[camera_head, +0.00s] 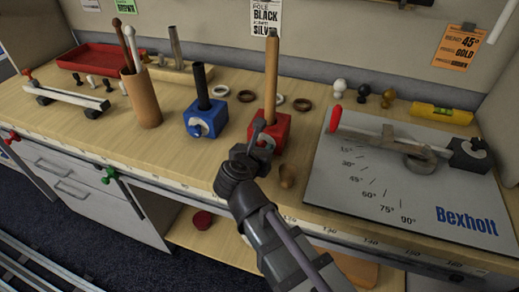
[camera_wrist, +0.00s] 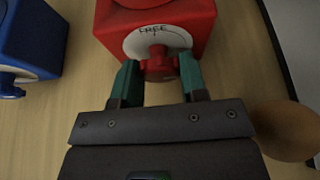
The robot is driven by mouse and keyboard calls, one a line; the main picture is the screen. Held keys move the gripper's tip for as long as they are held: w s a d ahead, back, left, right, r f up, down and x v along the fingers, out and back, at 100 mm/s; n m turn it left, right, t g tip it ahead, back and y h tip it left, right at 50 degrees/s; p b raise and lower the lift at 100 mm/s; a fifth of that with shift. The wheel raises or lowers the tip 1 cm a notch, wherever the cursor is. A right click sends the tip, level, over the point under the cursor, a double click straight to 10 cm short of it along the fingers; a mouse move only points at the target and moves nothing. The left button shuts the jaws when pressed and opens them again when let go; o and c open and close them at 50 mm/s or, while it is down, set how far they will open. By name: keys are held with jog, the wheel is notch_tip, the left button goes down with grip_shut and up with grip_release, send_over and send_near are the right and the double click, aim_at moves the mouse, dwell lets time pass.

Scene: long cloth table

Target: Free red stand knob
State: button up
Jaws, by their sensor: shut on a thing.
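The red stand (camera_head: 283,128) is a red block on the table with an upright wooden pole (camera_head: 271,75) in it. In the wrist view the red stand (camera_wrist: 195,20) shows a white dial (camera_wrist: 133,41) marked FREE at its top. The red knob (camera_wrist: 158,62) sits at the dial's centre, between the green fingertips of my gripper (camera_wrist: 160,80). My gripper (camera_head: 262,140) is at the front face of the stand, shut on the knob. In the head view the gripper hides the knob and part of the dial. The knob's exact turn is hard to read.
A blue stand (camera_head: 205,120) with a dark pole is left of the red one. Rings (camera_head: 302,104) lie behind. A grey Bexholt board (camera_head: 350,195) is at the right.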

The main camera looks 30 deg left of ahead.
jog(key=shift+a+f+n+h, duration=0.1)
jog(key=shift+n+h, duration=0.6)
jog(key=shift+n, duration=0.4)
jog(key=shift+n+t+h+b, duration=0.5)
jog(key=shift+n+h+b, duration=0.15)
jog(key=shift+n, duration=0.35)
jog(key=o, duration=0.9)
